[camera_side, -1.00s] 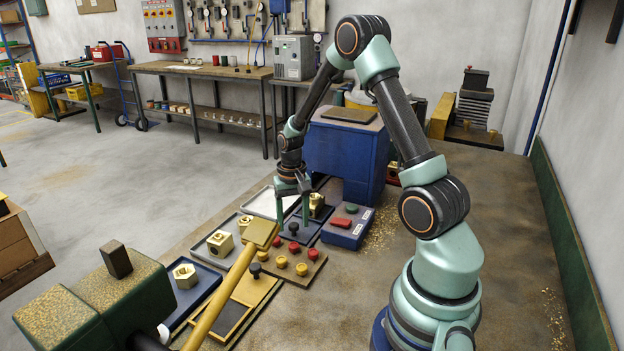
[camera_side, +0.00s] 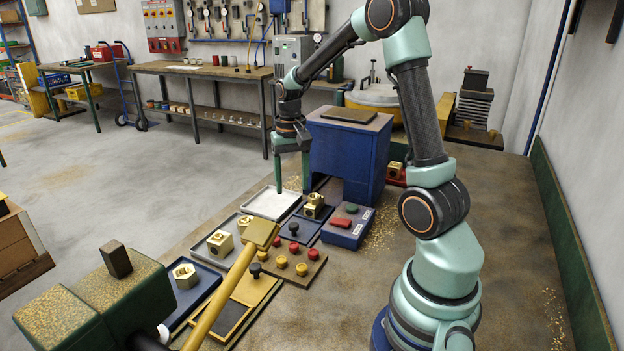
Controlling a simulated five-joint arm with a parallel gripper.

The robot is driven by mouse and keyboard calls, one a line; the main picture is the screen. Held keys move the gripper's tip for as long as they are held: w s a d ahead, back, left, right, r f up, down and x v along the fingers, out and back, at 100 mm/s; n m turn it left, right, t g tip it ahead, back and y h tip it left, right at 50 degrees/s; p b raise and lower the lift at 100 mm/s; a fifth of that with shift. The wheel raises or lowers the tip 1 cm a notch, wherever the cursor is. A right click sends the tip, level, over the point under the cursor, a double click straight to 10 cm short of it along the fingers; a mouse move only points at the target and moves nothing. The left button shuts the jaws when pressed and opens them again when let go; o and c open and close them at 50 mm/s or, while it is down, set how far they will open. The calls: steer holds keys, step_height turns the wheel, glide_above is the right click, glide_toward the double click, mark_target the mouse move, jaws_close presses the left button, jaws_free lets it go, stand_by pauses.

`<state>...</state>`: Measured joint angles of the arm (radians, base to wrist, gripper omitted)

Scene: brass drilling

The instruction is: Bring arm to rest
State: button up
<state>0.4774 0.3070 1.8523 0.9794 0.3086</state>
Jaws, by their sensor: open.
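My gripper (camera_side: 292,183) is open, with its two green fingers pointing down and nothing between them. It hangs in front of the blue cabinet (camera_side: 345,150), above the area of the white tray (camera_side: 268,204) and the dark tray (camera_side: 312,226). A brass fitting (camera_side: 314,206) stands on the dark tray, below and to the right of the fingers, apart from them. Whether the left fingertip is directly over the white tray's edge is hard to tell.
Brass parts (camera_side: 220,243) sit on trays at the left. A board with red, yellow and black knobs (camera_side: 300,268) and a blue button box (camera_side: 348,226) stand nearby. A yellow lever (camera_side: 225,290) and green machine (camera_side: 120,300) fill the front left. Bench right of the button box is mostly clear.

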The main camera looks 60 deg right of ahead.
steer(key=shift+r, duration=0.5)
steer(key=s+a+r+n+t, duration=0.2)
steer(key=s+a+r+n, duration=0.1)
steer(key=a, duration=0.6)
steer(key=s+a+r+n+t, duration=0.3)
steer(key=a+r+n, duration=0.3)
steer(key=a, duration=0.3)
steer(key=shift+s+a+r+t, duration=0.35)
steer(key=shift+s+r, duration=0.1)
steer(key=shift+s, duration=0.35)
